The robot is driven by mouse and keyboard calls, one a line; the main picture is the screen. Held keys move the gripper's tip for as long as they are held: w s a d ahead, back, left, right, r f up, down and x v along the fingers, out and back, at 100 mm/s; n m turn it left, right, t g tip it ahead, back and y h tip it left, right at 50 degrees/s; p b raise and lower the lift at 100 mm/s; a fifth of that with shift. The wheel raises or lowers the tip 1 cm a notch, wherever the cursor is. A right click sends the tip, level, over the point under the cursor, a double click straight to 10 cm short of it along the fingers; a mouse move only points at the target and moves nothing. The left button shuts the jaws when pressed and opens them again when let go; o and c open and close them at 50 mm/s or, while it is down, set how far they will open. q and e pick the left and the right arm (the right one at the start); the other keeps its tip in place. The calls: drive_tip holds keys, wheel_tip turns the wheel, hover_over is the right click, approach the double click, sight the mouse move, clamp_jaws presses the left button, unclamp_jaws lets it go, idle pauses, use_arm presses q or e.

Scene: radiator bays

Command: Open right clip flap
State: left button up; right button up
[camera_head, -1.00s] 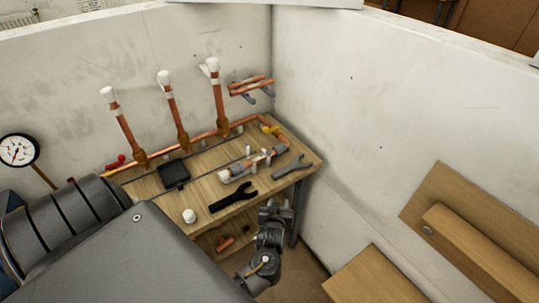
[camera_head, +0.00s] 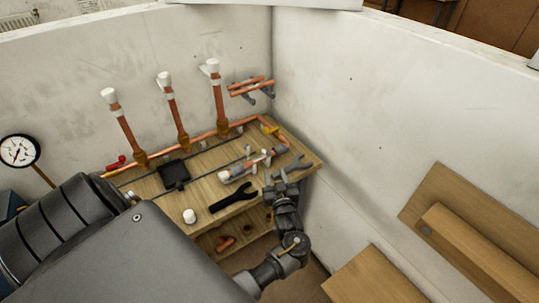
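A short copper pipe piece (camera_head: 252,162) lies in grey clips on the wooden bench, with a white cap at its left end. Small pale flaps stand up beside it, one at the left clip (camera_head: 247,151) and one at the right clip (camera_head: 266,155). The flaps are too small to tell how far each is open.
Upright copper pipes (camera_head: 221,105) stand behind. A wall (camera_head: 350,130) bounds the right side.

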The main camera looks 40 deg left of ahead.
sight(269, 155)
use_arm(q)
drive_tip(key=p+x, duration=0.1)
drive_tip(key=x, duration=0.8)
drive_tip(key=shift+w+a, duration=0.2)
drive_tip(key=shift+a, duration=0.05)
clamp_jaws()
drive_tip(key=shift+r+p, duration=0.1)
drive_tip(key=shift+p, duration=0.25)
